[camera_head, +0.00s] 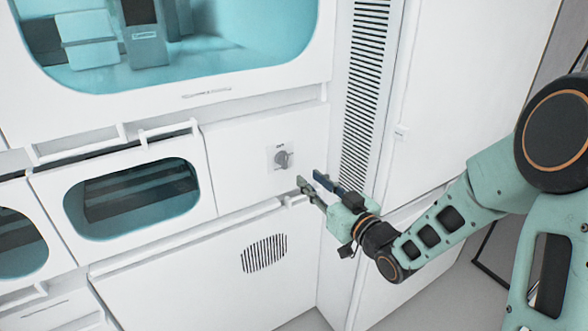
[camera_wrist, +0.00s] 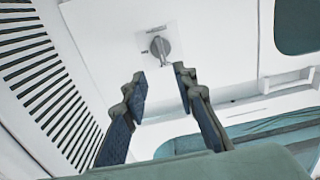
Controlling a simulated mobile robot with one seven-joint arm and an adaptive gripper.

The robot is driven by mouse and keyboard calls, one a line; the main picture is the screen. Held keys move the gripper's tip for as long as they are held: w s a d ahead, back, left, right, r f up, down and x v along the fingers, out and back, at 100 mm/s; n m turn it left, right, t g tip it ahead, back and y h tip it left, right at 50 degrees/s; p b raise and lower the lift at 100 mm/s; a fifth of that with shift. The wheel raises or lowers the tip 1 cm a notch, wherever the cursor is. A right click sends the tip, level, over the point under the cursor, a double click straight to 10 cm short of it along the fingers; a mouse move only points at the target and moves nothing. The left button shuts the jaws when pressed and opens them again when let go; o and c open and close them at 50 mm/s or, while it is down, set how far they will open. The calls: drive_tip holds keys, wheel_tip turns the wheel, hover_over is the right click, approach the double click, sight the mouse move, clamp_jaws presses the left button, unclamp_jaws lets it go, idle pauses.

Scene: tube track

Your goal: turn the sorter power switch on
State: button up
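The power switch (camera_head: 283,159) is a grey rotary knob on a small light plate, set in a white panel of the machine. It also shows in the wrist view (camera_wrist: 159,47), ahead of and between my fingertips. My gripper (camera_head: 309,181) is open, with a clear gap between its two dark fingers, and nothing is held. It is a short way below and to the right of the knob in the head view, and the fingers appear apart from it. The marking above the knob is too small to read.
A slotted vent column (camera_head: 366,90) stands right of the switch panel. A window hatch with a handle (camera_head: 135,197) is to its left, and a large lit window (camera_head: 190,40) is above. A ledge (camera_head: 240,215) runs below the panel. The space around the knob is clear.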

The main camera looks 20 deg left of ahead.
sight(286, 160)
drive_tip(key=x, duration=1.1)
drive_tip(key=shift+s+f, duration=0.1)
drive_tip(key=shift+f, duration=0.05)
drive_tip(key=shift+c, duration=0.2)
clamp_jaws()
